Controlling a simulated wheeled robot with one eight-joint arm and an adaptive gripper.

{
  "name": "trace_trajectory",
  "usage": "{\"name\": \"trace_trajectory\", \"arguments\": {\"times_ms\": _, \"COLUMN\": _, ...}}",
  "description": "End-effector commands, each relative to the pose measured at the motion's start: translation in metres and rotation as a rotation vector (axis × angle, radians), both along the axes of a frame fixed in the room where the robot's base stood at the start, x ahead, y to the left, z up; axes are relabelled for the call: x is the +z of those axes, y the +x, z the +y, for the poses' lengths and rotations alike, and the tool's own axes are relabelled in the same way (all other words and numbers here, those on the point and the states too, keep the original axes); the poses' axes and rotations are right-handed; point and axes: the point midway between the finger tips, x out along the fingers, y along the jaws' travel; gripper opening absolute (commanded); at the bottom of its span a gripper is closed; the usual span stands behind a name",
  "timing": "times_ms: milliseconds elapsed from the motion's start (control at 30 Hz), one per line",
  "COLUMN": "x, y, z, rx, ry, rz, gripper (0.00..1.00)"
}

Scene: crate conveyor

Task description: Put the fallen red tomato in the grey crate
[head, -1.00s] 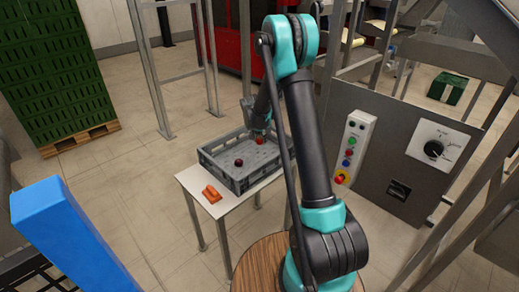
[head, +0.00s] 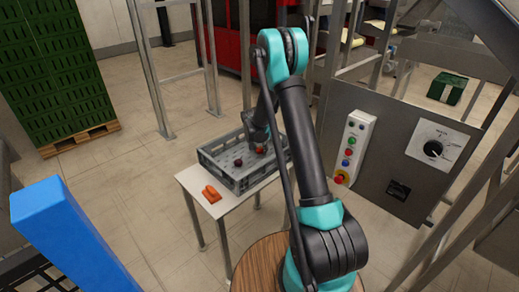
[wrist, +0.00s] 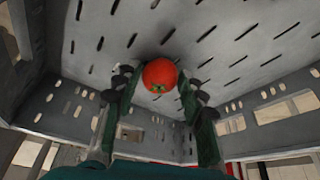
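The red tomato (head: 259,149) is between the fingers of my gripper (head: 258,141), inside the grey crate's outline in the head view. In the wrist view the tomato (wrist: 160,75) sits between the two fingertips of my gripper (wrist: 159,78), with the perforated crate floor beyond it. The fingers are closed around its sides. Any gap below the tomato is hard to judge. The grey crate (head: 222,178) stands on a small white table. A second, darker red round item (head: 238,162) lies in the crate, left of my gripper.
An orange object (head: 211,193) lies on the white table (head: 216,209) in front of the crate. A blue post (head: 65,235) stands at the lower left. A control panel (head: 395,155) is on the right. Stacked green crates (head: 55,70) stand at the back left.

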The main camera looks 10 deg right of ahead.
Motion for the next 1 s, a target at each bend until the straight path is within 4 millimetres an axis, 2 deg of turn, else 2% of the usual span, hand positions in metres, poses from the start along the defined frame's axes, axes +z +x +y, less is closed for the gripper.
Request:
{"name": "trace_trajectory", "arguments": {"times_ms": 100, "x": 0.000, "y": 0.000, "z": 0.000, "rx": 0.000, "ry": 0.000, "rz": 0.000, "gripper": 0.55}}
{"name": "trace_trajectory", "arguments": {"times_ms": 467, "x": 0.005, "y": -0.001, "z": 0.001, "rx": 0.000, "ry": 0.000, "rz": 0.000, "gripper": 0.55}}
{"name": "trace_trajectory", "arguments": {"times_ms": 667, "x": 0.030, "y": -0.010, "z": 0.006, "rx": 0.002, "ry": 0.000, "rz": 0.000, "gripper": 0.55}}
{"name": "trace_trajectory", "arguments": {"times_ms": 1000, "x": 0.087, "y": -0.031, "z": 0.018, "rx": 0.001, "ry": 0.000, "rz": 0.000, "gripper": 0.55}}
